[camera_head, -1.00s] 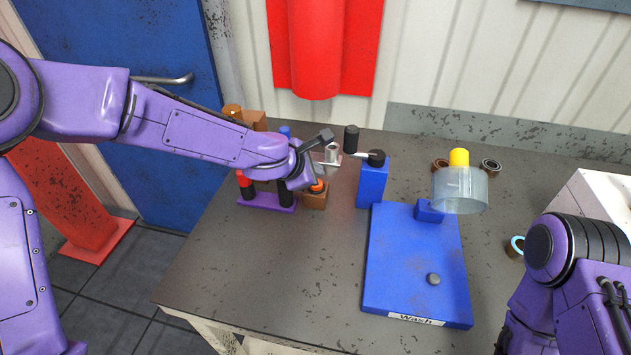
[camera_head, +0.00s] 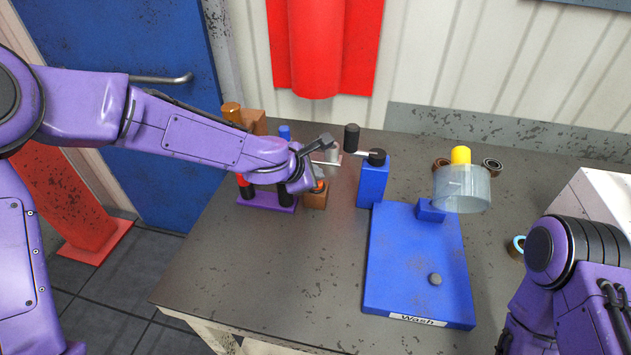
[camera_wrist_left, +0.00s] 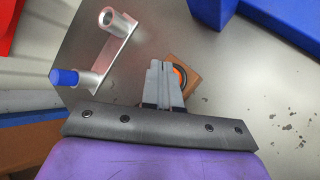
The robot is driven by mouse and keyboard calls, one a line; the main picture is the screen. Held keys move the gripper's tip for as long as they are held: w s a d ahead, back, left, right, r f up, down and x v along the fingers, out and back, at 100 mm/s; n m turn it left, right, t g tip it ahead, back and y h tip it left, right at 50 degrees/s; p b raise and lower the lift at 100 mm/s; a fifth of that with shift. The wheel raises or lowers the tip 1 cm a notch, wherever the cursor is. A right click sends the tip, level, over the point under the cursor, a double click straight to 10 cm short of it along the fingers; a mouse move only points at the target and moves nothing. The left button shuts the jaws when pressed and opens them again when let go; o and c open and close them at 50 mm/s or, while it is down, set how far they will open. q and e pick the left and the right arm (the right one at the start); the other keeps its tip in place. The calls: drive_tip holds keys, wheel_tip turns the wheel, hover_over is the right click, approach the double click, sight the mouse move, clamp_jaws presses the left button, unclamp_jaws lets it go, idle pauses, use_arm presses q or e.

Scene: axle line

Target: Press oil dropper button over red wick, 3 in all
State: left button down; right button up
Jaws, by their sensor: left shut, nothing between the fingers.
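My left gripper (camera_head: 312,168) is at the back left of the table, with its fingers partly hidden by the wrist. In the left wrist view its fingers (camera_wrist_left: 162,72) are shut and empty. Just beyond the fingertips is a brown block (camera_wrist_left: 185,76) with a dark ring and an orange-red piece, perhaps the wick; the block also shows in the head view (camera_head: 314,201). Beside it is a metal bracket (camera_wrist_left: 108,62) with a hollow silver cylinder and a blue cap (camera_wrist_left: 64,77). I cannot tell which part is the oil dropper button. My right gripper is not in view.
A purple rack (camera_head: 262,206) with red and black pieces stands left of the brown block. A blue post (camera_head: 372,184) with a black-handled crank is to the right, behind a blue Wash board (camera_head: 410,255). A clear cup (camera_head: 462,192) stands further right. The front left table is clear.

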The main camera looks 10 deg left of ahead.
use_arm(q)
drive_tip(key=shift+f, duration=0.3)
idle(0.5)
drive_tip(key=shift+r+p, duration=0.9)
drive_tip(key=shift+r, duration=0.05)
wheel_tip(320, 180, up, 5)
drive_tip(key=p, duration=0.5)
drive_tip(key=shift+r+p, duration=0.1)
drive_tip(key=shift+p, duration=0.2)
idle(1.9)
